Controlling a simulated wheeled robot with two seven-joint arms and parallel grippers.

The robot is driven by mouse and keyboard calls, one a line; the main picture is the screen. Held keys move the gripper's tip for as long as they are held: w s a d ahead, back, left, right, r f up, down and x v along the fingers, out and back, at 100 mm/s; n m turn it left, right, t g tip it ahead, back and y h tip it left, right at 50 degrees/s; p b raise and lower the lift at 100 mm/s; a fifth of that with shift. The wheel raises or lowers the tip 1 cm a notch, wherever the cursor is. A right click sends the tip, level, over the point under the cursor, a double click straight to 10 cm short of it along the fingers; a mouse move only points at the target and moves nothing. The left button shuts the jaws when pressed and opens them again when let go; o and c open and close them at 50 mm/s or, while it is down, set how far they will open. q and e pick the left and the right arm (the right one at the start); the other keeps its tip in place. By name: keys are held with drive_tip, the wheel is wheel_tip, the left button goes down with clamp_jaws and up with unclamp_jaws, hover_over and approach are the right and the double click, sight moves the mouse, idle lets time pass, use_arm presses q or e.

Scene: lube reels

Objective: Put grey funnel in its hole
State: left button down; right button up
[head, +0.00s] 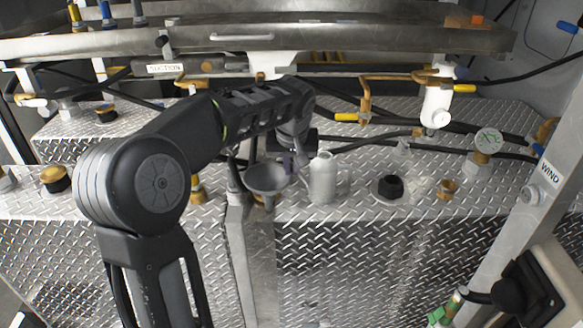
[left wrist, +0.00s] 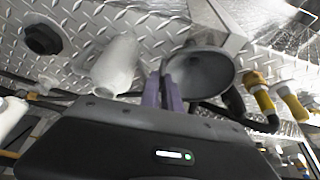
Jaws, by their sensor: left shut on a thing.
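The grey funnel (head: 266,178) is upright over the diamond-plate deck near the front edge, mouth facing up. In the left wrist view the funnel (left wrist: 201,73) sits at the tips of the purple fingers. My left gripper (head: 292,165) is shut on the funnel's rim, reaching in from behind and to the right of it. Its fingers also show in the left wrist view (left wrist: 163,92). The funnel's spout and any hole under it are hidden, so I cannot tell whether the spout is in a hole. My right gripper is not in view.
A pale grey bottle (head: 323,178) stands just right of the funnel. A black cap (head: 390,187) and a brass fitting (head: 447,188) lie farther right. Brass and yellow fittings (left wrist: 259,92) stand close to the funnel's other side. Black hoses cross behind.

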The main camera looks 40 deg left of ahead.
use_arm(q)
drive_tip(key=shift+f, duration=0.2)
drive_tip(key=shift+f, duration=0.2)
drive_tip(key=c, duration=1.6)
unclamp_jaws()
drive_tip(key=shift+r, duration=0.45)
drive_tip(key=v, duration=1.1)
drive_tip(key=shift+s+d+r, duration=0.1)
drive_tip(key=shift+s+r, duration=0.05)
drive_tip(key=shift+r, duration=0.1)
